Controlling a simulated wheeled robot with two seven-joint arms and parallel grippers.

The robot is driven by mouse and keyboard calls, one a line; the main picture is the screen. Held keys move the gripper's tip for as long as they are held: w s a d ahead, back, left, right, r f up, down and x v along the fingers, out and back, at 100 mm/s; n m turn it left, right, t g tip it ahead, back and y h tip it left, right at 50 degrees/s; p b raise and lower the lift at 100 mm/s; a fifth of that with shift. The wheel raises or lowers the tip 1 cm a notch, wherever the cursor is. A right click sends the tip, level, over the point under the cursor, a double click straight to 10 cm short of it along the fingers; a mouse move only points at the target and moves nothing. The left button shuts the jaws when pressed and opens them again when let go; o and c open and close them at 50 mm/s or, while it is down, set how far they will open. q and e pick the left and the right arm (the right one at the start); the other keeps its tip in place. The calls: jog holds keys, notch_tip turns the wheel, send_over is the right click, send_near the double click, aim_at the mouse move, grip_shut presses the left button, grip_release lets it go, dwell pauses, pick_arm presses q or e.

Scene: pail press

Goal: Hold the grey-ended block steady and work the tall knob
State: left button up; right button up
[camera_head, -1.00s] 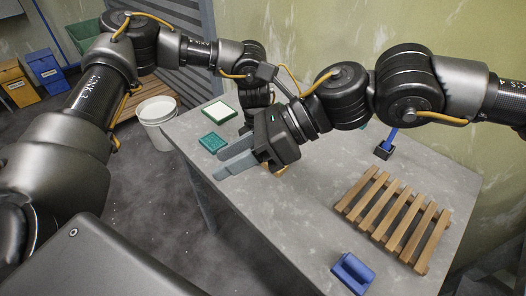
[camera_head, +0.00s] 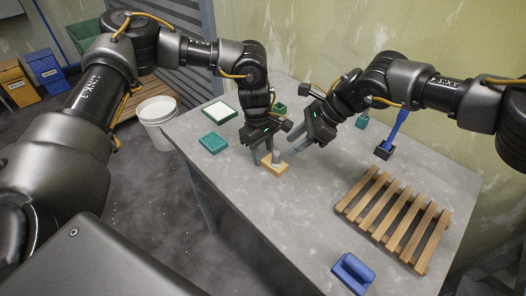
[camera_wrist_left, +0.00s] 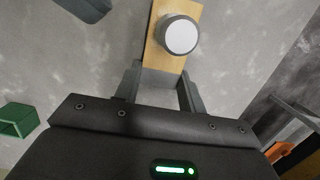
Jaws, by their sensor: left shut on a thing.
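The grey-ended block (camera_head: 273,171) is a small wooden block lying on the table, with a tall grey knob (camera_head: 277,157) standing on it. In the left wrist view the knob's round, pale top (camera_wrist_left: 181,35) shows on the wood, and the block's grey end (camera_wrist_left: 160,96) lies between my left fingers. My left gripper (camera_head: 261,154) points down and is shut on that end. My right gripper (camera_head: 309,144) is to the right of the knob, its fingers spread and empty. One right finger (camera_wrist_left: 85,8) shows at the top left of the left wrist view, apart from the knob.
A slatted wooden rack (camera_head: 394,216) and a blue block (camera_head: 352,272) lie at the right and front. A blue-handled tool (camera_head: 396,134) stands at the back right. The table's front middle is clear.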

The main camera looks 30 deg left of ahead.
aim_at(283, 164)
jog(key=shift+x, duration=2.55)
jog(key=shift+r, duration=0.1)
grip_shut()
jog(key=shift+r, duration=0.35)
